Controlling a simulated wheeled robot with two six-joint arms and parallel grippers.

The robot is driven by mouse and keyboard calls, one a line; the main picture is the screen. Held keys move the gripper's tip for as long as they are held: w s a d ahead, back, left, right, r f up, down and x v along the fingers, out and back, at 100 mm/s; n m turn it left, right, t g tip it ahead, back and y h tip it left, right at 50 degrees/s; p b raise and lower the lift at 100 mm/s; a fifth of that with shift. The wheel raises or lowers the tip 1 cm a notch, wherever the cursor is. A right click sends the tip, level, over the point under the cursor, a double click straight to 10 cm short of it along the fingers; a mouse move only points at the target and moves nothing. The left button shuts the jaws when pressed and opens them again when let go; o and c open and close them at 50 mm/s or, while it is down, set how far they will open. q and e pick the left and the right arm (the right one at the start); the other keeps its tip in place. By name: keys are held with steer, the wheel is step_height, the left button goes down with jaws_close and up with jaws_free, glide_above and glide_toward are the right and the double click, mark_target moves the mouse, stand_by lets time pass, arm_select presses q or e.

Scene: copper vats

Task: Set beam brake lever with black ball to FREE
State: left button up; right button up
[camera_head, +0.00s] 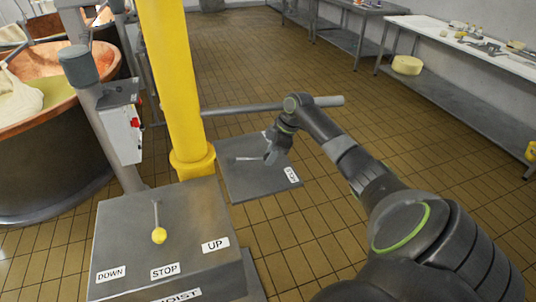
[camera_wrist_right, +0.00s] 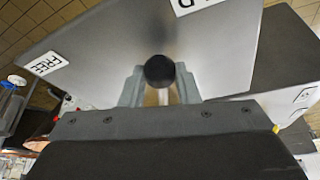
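The beam brake lever is a thin rod (camera_head: 247,158) on a grey plate (camera_head: 240,183), pointing right toward my right gripper (camera_head: 272,150). In the right wrist view its black ball (camera_wrist_right: 160,71) sits between the two fingers of my right gripper (camera_wrist_right: 160,84), which appear shut on it from both sides. The FREE label (camera_wrist_right: 45,63) is on the plate at left in that view, and a partly cropped label ending in D (camera_wrist_right: 196,4) is at the top. One plate label (camera_head: 291,174) shows in the head view, too small to read surely. My left gripper is not in view.
A yellow column (camera_head: 172,80) stands left of the plate. A hoist box (camera_head: 165,235) with a yellow-ball lever (camera_head: 158,235) and DOWN, STOP and UP labels is in front. A copper vat (camera_head: 45,150) stands at left. Tiled floor is clear beyond the plate.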

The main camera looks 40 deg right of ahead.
steer(key=o, duration=0.4)
steer(key=shift+d+r+b, duration=0.2)
steer(key=shift+r+b, duration=0.1)
steer(key=shift+b, duration=0.15)
steer(key=shift+s+d+r+b, duration=0.15)
steer(key=shift+s+d+b, duration=0.9)
steer(key=shift+s+d, duration=1.15)
steer(key=shift+s+d+r+b, duration=0.1)
steer(key=shift+s+d+b, duration=0.95)
steer(key=shift+s+d, duration=1.1)
